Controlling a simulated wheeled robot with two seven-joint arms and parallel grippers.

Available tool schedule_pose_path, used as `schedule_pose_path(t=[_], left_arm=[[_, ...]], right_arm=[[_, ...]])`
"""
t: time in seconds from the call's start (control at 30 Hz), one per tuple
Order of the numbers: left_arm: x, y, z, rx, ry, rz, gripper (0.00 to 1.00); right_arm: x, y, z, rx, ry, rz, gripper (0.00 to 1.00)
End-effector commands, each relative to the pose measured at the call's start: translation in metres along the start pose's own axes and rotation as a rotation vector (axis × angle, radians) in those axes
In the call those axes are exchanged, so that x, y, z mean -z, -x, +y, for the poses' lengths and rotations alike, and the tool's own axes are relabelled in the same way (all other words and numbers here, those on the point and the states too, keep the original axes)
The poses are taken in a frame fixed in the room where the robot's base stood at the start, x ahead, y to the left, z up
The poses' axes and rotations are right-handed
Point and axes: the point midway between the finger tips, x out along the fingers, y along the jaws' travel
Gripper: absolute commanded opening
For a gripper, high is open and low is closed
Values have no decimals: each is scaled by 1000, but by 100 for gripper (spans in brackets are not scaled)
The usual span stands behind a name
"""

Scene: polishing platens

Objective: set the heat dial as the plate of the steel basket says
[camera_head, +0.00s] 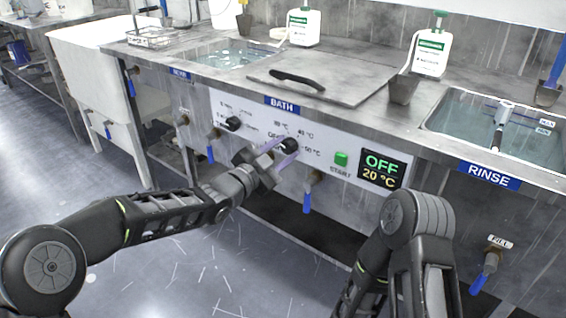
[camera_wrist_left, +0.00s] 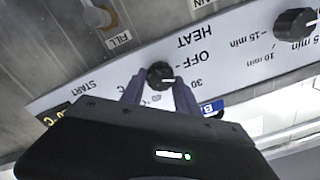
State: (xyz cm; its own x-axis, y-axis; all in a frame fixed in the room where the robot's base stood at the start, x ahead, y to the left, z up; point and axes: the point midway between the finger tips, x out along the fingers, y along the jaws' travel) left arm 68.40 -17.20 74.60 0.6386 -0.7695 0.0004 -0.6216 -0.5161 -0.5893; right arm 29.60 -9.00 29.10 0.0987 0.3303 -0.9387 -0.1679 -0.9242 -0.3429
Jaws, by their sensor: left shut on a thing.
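The black heat dial (camera_head: 290,145) is on the white front panel below the BATH label; it also shows in the left wrist view (camera_wrist_left: 160,73). Its printed scale has OFF and temperatures in °C. My left gripper (camera_head: 277,153) is shut on the dial, one purple finger on each side. The display (camera_head: 381,170) reads OFF and 20 °C. The steel basket (camera_head: 152,39) stands at the back left of the counter; I cannot read a plate on it. My right gripper is out of view; its arm shows at the lower right.
A second black dial (camera_head: 233,123), with minute marks, is left of the heat dial. A green START button (camera_head: 341,158) is to its right. A blue-handled tap (camera_head: 307,201) hangs just below. A lid with a black handle (camera_head: 321,80) lies on the counter.

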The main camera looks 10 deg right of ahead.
Motion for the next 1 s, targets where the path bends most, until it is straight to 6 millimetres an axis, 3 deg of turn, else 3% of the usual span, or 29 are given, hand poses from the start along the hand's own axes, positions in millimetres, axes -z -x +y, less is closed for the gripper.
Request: schedule_pose_path(t=[0.03, 0.1, 0.5, 1.0], left_arm=[[-6, 0, 5, -1, -48, 1, 0], [-6, 0, 5, 0, -113, 1, 0], [-4, 0, 5, -1, -465, 0, 0], [-2, 0, 3, -3, -641, -2, 0]], right_arm=[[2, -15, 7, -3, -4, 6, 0], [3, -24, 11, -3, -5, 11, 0], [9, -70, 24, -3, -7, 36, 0], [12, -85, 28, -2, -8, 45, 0]])
